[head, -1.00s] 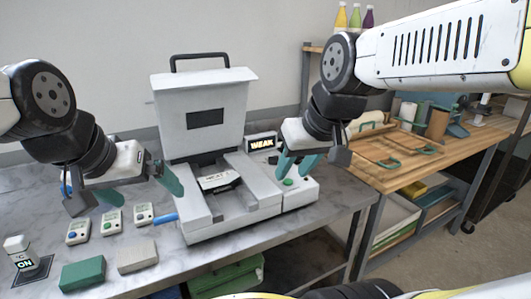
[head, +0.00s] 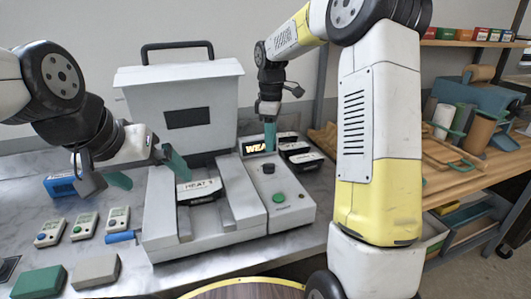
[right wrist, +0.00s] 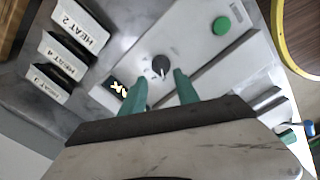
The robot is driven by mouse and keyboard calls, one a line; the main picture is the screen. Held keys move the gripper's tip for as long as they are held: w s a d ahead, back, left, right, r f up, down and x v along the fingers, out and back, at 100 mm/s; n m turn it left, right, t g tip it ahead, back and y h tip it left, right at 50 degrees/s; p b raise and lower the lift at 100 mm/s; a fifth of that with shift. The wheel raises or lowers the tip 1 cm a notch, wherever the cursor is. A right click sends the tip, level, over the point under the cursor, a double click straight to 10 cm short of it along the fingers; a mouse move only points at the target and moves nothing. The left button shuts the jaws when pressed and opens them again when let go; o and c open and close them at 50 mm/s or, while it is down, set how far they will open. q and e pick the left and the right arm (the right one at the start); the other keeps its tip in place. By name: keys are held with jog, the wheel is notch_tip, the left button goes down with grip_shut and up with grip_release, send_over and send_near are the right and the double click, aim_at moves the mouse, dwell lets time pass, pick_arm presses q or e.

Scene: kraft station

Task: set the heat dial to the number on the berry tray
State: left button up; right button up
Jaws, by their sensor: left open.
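The heat dial (head: 268,168) is a small dark knob on the white panel right of the press, behind a green button (head: 278,197). In the right wrist view the dial (right wrist: 160,66) shows a white pointer mark. My right gripper (right wrist: 160,80) is open, with its teal fingertips apart just short of the dial; it also shows above the panel in the head view (head: 270,140). A display (head: 257,147) reading "WEAK" is partly hidden by it. A tray (head: 199,189) labelled "HEAT", number unclear, sits in the press. No berry marking is readable. My left gripper (head: 147,170) is open and empty, left of the press.
Black trays with white HEAT labels (right wrist: 80,27) stand beside the panel. A wooden bench (head: 460,180) stands at the right.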

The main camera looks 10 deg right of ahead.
aim_at(269, 167)
notch_tip(269, 167, down, 7)
jog(key=shift+f, duration=0.1)
jog(key=shift+c, duration=0.5)
grip_shut()
